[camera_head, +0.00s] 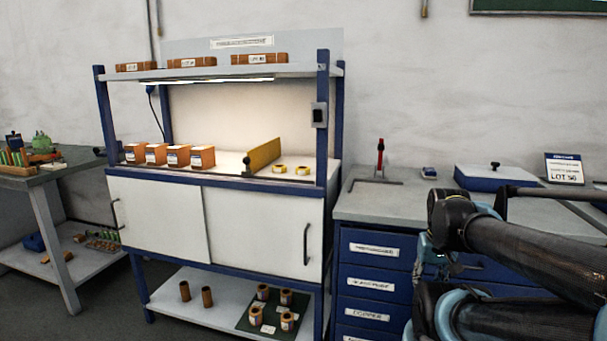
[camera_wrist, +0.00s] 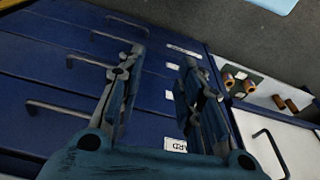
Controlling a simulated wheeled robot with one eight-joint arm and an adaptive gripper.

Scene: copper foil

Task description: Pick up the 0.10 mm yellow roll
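Two small yellow rolls, one on the left (camera_head: 279,169) and one on the right (camera_head: 303,170), lie on the workbench top near its right end. Their thickness marks are too small to read, so I cannot tell which is 0.10 mm. My gripper (camera_wrist: 160,66) is open and empty in the wrist view, its fingers apart over the blue drawer fronts. In the head view my arm is at the right, in front of the drawer cabinet, well away from the yellow rolls. The yellow rolls are not in the wrist view.
An upper shelf (camera_head: 220,72) and blue posts frame the bench. The drawer cabinet (camera_head: 374,285) stands to the right.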

